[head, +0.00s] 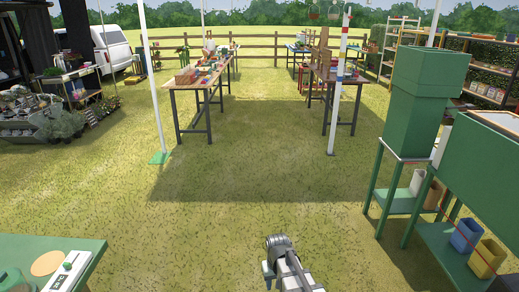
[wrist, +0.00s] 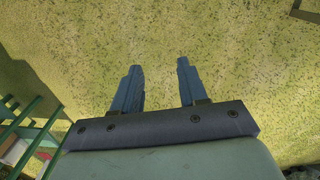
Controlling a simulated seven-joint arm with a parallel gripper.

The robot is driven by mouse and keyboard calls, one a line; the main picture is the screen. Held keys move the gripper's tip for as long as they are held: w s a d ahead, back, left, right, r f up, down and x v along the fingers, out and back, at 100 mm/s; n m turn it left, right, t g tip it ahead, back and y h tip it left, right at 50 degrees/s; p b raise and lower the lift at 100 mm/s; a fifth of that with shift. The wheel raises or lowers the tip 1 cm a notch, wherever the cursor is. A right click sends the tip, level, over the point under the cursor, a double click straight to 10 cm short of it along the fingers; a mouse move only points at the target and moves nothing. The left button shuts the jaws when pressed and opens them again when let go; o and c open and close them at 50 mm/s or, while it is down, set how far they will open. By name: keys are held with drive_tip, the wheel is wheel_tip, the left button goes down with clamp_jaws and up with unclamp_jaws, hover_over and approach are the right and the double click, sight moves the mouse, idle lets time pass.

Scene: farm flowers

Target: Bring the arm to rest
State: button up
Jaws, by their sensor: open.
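My gripper (wrist: 158,72) shows in the wrist view with its two fingers apart and nothing between them. Grass lies beyond the fingertips.
A green table (head: 92,246) stands at the lower left. A green stand (head: 418,105) with shelves is on the right, with a blue bucket (head: 467,236) and a yellow bucket (head: 487,258) low down. Wooden tables (head: 187,92) stand farther back. The grass between is clear.

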drive_tip(key=s+d+f+m, duration=0.3)
drive_tip(key=s+d, duration=0.5)
drive_tip(key=d, duration=0.4)
drive_tip(key=s+f+g, duration=0.3)
drive_tip(key=s+f, duration=0.7)
drive_tip(key=s, duration=0.4)
drive_tip(key=s+f+g, duration=0.3)
drive_tip(key=s+f, duration=0.7)
drive_tip(key=s, duration=0.5)
drive_tip(key=shift+a+f+g, duration=0.15)
drive_tip(key=shift+a+g, duration=0.2)
drive_tip(key=shift+g, duration=0.05)
